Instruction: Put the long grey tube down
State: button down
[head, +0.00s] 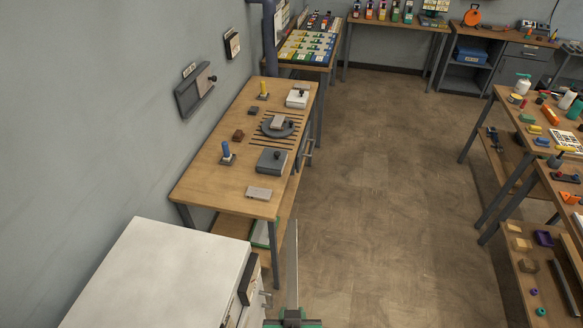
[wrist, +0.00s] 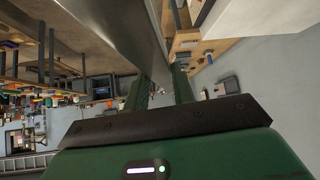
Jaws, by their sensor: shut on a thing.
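The long grey tube (head: 291,262) shows in the head view as a thin pale strip standing up from my gripper (head: 292,316) at the bottom edge. In the wrist view the tube (wrist: 122,28) is a broad grey band running from the top edge down between the green fingers of my gripper (wrist: 157,88). My gripper is shut on the tube. The tube is in the air over the aisle, just right of the white-topped cabinet in the head view. The lower part of the gripper is cut off by the frame.
The white cabinet top (head: 150,278) is bare at lower left. Behind it, a wooden workbench (head: 212,182) carries blocks, a round fixture and small posts, with some bare wood at its front. Cluttered benches (head: 500,112) line the right. The floor (head: 400,200) between is clear.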

aim_at(292, 308)
jog(key=r+p, duration=0.1)
jog(key=p, duration=0.1)
jog(key=s+r+p, duration=0.1)
jog(key=r+p, duration=0.1)
jog(key=p, duration=0.1)
jog(key=shift+p, duration=0.3)
jog(key=shift+s+a+p, duration=0.1)
jog(key=shift+s+p, duration=0.15)
jog(key=shift+p, duration=0.3)
jog(key=shift+f, duration=0.1)
jog(key=shift+f, duration=0.1)
